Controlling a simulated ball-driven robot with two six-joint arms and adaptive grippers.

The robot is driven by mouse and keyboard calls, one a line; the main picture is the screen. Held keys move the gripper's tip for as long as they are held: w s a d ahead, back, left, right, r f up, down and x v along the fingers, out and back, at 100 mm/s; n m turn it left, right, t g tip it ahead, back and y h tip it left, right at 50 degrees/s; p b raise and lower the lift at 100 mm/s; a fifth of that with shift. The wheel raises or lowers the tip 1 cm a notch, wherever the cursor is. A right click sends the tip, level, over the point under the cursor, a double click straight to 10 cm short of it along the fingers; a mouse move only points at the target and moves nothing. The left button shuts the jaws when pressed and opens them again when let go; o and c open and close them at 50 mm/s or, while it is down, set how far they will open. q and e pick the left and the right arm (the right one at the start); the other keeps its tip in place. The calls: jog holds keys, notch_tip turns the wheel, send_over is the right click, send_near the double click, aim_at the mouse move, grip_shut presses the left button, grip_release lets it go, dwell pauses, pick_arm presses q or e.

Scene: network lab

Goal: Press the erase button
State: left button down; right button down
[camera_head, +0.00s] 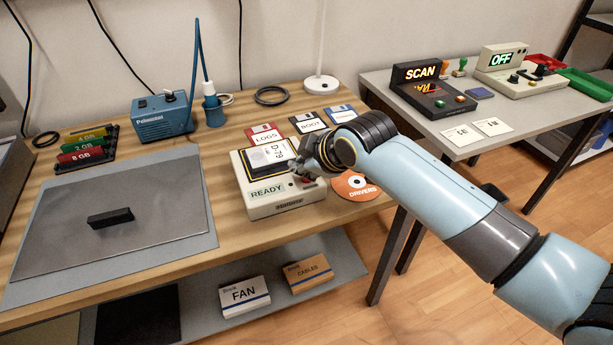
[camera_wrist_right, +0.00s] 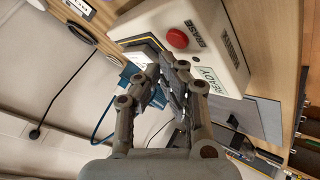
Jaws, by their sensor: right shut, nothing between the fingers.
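The cream eraser box (camera_head: 260,211) stands on the wooden bench with a lit READY display (camera_head: 267,191). A dark cartridge with a white D79 label (camera_head: 268,154) sits on top of it. In the right wrist view, the red button (camera_wrist_right: 178,38) is on the cream box beside the word ERASE (camera_wrist_right: 194,25); in the head view my right gripper hides it. My right gripper (camera_head: 308,170) is shut and empty, over the right side of the box. In the right wrist view its fingertips (camera_wrist_right: 167,68) appear close to the button, without visible overlap. My left gripper is not in view.
Floppy disks (camera_head: 265,134) lie behind the box, and an orange DRIVERS disc (camera_head: 355,186) lies to its right. A blue soldering station (camera_head: 162,117) and a grey mat (camera_head: 165,200) are at left. A second table (camera_head: 395,97) holds a SCAN device (camera_head: 432,97).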

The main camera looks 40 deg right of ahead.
aim_at(304, 179)
dwell(0.4)
jog(key=shift+f, duration=0.4)
jog(key=shift+f, duration=0.4)
dwell(0.5)
jog(key=shift+r, duration=0.1)
jog(key=shift+r+p, duration=0.75)
jog(key=shift+p, duration=0.2)
notch_tip(304, 179, up, 5)
jog(key=p, duration=0.5)
jog(key=shift+p, duration=0.35)
